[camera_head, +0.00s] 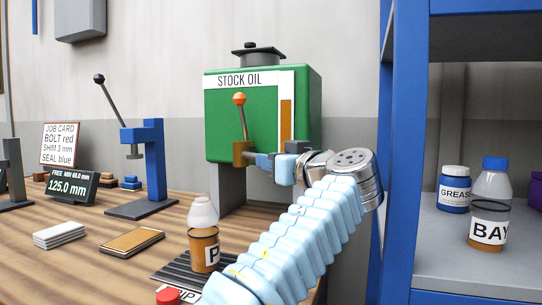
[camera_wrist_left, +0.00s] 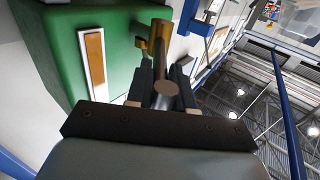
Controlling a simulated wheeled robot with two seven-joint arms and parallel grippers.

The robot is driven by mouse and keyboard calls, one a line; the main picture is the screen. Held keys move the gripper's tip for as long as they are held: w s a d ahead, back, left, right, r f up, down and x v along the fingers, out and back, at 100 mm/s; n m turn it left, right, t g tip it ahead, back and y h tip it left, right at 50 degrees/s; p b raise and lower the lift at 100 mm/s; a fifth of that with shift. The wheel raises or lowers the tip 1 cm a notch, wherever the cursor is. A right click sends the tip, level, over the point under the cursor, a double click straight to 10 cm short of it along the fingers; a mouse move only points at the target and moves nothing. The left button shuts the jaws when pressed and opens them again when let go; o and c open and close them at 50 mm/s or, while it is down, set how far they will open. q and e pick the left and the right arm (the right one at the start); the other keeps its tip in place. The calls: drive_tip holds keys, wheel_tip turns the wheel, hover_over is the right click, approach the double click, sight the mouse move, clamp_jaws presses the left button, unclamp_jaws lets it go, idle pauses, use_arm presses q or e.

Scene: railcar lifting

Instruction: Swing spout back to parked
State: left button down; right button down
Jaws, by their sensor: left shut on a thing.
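The green STOCK OIL tank (camera_head: 235,130) stands at the back with a brass tap (camera_head: 243,152) low on its front. A lever with an orange ball (camera_head: 239,99) rises from the tap. My left gripper (camera_head: 268,162) is just right of the tap, its jaws shut on the spout. In the left wrist view the spout (camera_wrist_left: 165,88) shows as a grey rod with a round end between the two dark fingers (camera_wrist_left: 164,92), and the brass tap (camera_wrist_left: 160,38) is beyond it. In the head view the gripper and arm hide most of the spout. My right gripper is out of view.
A bottle (camera_head: 205,250) labelled P stands on the dark drip grate (camera_head: 170,272), close left of my arm. A blue press (camera_head: 155,165) stands left of the tank. The blue shelf (camera_head: 400,150) on the right holds a grease jar (camera_head: 454,190) and a BAY bottle (camera_head: 489,220).

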use_arm(q)
drive_tip(key=shift+w+d, duration=0.1)
idle(0.4)
drive_tip(key=c, duration=1)
unclamp_jaws()
drive_tip(key=shift+c, duration=0.2)
